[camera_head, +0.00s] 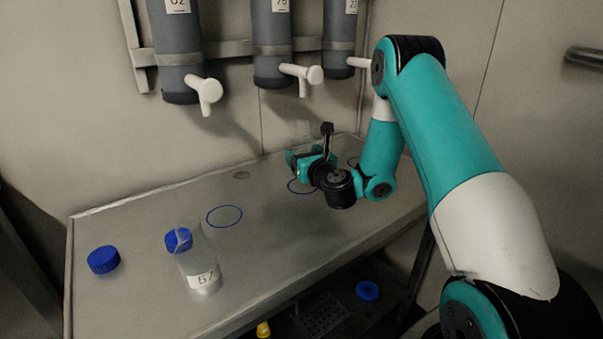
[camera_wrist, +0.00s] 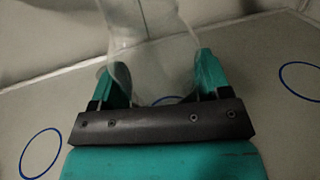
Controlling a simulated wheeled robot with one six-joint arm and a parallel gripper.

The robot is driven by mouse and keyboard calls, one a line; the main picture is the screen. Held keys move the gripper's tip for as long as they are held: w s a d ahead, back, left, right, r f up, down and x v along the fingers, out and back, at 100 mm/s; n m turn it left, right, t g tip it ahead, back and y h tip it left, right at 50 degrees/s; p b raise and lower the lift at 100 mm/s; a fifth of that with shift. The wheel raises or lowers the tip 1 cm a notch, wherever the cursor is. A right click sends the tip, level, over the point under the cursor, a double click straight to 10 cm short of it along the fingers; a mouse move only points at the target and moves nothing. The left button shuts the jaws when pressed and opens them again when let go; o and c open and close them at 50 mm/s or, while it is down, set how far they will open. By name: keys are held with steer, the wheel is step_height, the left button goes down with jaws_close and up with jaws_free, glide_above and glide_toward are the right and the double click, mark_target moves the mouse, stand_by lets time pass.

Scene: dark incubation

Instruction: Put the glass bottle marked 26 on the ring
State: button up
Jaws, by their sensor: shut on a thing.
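My gripper (camera_head: 308,160) is over the middle ring (camera_head: 300,192), towards the back of the steel table. In the wrist view my gripper (camera_wrist: 158,78) is shut on a clear glass bottle (camera_wrist: 150,50), with a teal finger on either side. No number shows on the held bottle, and in the head view it is barely visible. I cannot tell whether its base touches the table. Other blue rings lie at the front left (camera_head: 224,216) and the far right (camera_head: 353,162).
Another clear bottle (camera_head: 205,280), its label perhaps 67 or 87, stands at the table's front edge. Blue caps lie left of it (camera_head: 103,260) and behind it (camera_head: 178,240). Grey tanks with white taps (camera_head: 302,75) hang above the table's back. A blue cap (camera_head: 367,290) lies below.

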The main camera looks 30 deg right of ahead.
steer(key=shift+f+b, duration=1.9)
steer(key=shift+f, duration=0.1)
steer(key=shift+w+f, duration=0.1)
steer(key=shift+f, duration=0.1)
steer(key=shift+w+r, duration=0.1)
steer(key=o, duration=1.2)
steer(key=shift+c, duration=0.2)
